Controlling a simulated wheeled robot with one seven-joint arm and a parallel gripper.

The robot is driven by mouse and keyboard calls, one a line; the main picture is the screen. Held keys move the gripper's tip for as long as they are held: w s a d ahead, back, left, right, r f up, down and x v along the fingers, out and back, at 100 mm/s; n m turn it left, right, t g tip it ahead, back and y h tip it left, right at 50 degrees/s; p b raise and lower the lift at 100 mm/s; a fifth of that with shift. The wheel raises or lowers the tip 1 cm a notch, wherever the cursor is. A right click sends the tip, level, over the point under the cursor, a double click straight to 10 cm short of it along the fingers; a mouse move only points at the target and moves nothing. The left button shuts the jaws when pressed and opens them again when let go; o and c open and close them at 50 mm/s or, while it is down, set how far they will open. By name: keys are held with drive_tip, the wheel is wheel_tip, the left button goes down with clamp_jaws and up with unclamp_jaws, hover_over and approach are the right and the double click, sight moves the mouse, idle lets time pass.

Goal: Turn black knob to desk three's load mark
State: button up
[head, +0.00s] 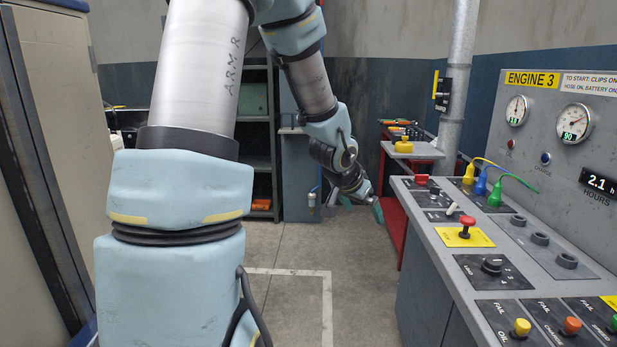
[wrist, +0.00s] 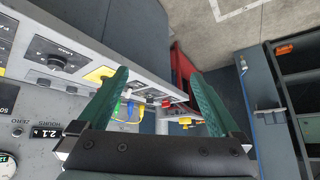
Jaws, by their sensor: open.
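The black knob (head: 493,264) sits on a dark plate marked LOAD (head: 515,275) on the sloping grey desk below the ENGINE 3 panel (head: 532,80). Small marks surround the knob; its pointer is too small to read. The knob also shows in the wrist view (wrist: 58,62), at the upper left beside the LOAD lettering. My gripper (head: 358,203) hangs beyond and left of the desk, well apart from the knob. In the wrist view its green fingers (wrist: 160,75) are spread wide with nothing held between them.
A red button on a yellow plate (head: 463,239), a white lever (head: 453,208) and coloured clips with cables (head: 494,196) stand on the desk. Yellow, orange and green buttons (head: 520,328) line its near end. A red cart (head: 392,205) stands behind. The floor (head: 290,240) left of the desk is clear.

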drive_tip(key=s+a+f+n+g+y, duration=0.1)
drive_tip(key=s+a+n+g+y, duration=0.3)
drive_tip(key=s+a, duration=1.1)
drive_tip(key=a+n, duration=0.3)
drive_tip(key=a, duration=0.1)
drive_tip(key=shift+s+a+f+n, duration=0.15)
drive_tip(key=shift+s+a+n, duration=0.15)
drive_tip(key=shift+s+a, duration=0.1)
